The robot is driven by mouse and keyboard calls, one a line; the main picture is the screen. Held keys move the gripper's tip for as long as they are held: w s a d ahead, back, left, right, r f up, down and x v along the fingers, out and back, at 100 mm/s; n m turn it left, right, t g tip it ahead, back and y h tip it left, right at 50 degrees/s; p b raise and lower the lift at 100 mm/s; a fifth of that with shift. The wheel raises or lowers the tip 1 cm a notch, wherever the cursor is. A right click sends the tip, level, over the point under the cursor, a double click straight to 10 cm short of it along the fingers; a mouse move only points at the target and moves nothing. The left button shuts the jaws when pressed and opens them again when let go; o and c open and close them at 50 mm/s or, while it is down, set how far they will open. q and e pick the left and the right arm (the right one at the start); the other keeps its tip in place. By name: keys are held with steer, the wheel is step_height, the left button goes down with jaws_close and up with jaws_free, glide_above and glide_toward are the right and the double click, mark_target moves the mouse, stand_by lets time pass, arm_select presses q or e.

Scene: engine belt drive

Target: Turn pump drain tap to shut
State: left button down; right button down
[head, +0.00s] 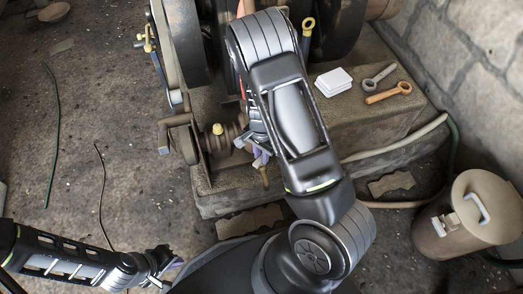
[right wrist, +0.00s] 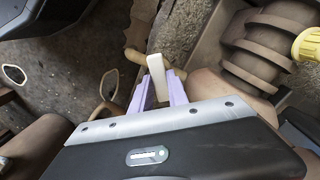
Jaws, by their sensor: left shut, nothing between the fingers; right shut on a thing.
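The pump drain tap is low on the pump (head: 215,140); its brass spout (head: 264,178) shows below my right gripper (head: 259,154) in the head view. In the right wrist view, the purple fingers of my right gripper (right wrist: 163,90) are shut on the tap's pale flat handle (right wrist: 155,68). A brass part of the tap (right wrist: 134,62) shows just beyond the handle. The rest of the tap body is hidden behind the fingers and the wrist. My left gripper (head: 163,264) is shut and empty, low over the floor, far from the tap.
The stone plinth (head: 225,195) carries the engine and pump. A lidded metal can (head: 468,218) stands at right, near a pale hose (head: 395,147). The floor at left is mostly clear.

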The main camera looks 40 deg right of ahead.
steer(key=m+p, duration=0.2)
steer(key=m, duration=0.1)
steer(key=shift+r+m, duration=0.15)
steer(key=shift+m, duration=0.25)
steer(key=shift+m+p, duration=1.05)
steer(key=shift+m, duration=0.75)
steer(key=c, duration=1.3)
jaws_free()
step_height(320, 180, up, 8)
steer(key=p, duration=0.2)
steer(key=shift+f+p, duration=0.25)
steer(key=shift+p, duration=0.1)
